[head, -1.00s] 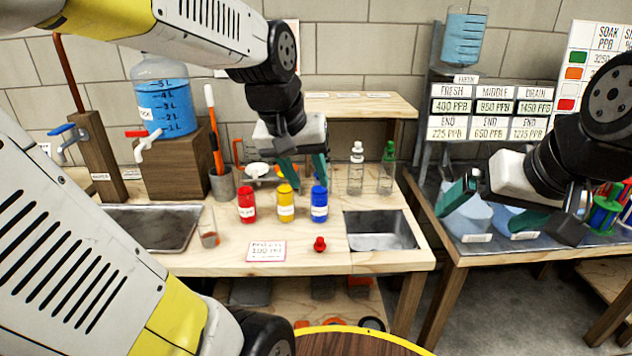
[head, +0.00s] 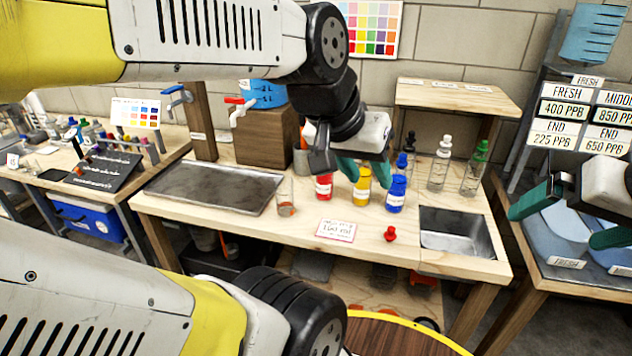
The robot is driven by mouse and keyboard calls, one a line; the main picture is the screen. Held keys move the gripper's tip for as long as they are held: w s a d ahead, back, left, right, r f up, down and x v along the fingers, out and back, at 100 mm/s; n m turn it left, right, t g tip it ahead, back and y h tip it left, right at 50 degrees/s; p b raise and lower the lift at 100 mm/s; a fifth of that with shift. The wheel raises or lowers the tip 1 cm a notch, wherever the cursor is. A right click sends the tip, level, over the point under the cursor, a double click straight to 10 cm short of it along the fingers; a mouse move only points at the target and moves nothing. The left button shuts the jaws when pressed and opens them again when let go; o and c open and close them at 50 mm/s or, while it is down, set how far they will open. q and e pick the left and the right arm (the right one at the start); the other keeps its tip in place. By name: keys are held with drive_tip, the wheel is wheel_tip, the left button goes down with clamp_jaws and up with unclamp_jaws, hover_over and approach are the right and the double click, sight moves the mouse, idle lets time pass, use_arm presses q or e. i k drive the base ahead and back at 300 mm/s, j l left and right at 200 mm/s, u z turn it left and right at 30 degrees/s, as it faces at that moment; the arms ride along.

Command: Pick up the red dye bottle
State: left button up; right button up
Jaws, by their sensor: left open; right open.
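The red dye bottle (head: 323,190) stands upright on the wooden bench, leftmost of three dye bottles in a row. Its top is partly hidden by my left gripper. The yellow bottle (head: 362,190) and the blue bottle (head: 396,196) stand to its right. My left gripper (head: 367,178) is open and empty, its green fingers showing in front of the tops of the yellow and blue bottles, right of the red one. I cannot tell whether it touches any. My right gripper (head: 570,222) is open and empty at the right edge, in front of the blue trays.
A small red cap (head: 390,234) and a label card (head: 336,230) lie in front of the bottles. A glass beaker (head: 286,197) stands left of the red bottle. A metal tray (head: 215,188) is further left, a sink (head: 455,233) right. Clear droppered bottles (head: 440,163) stand behind.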

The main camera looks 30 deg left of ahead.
sight(324, 183)
drive_tip(key=u, duration=1.3)
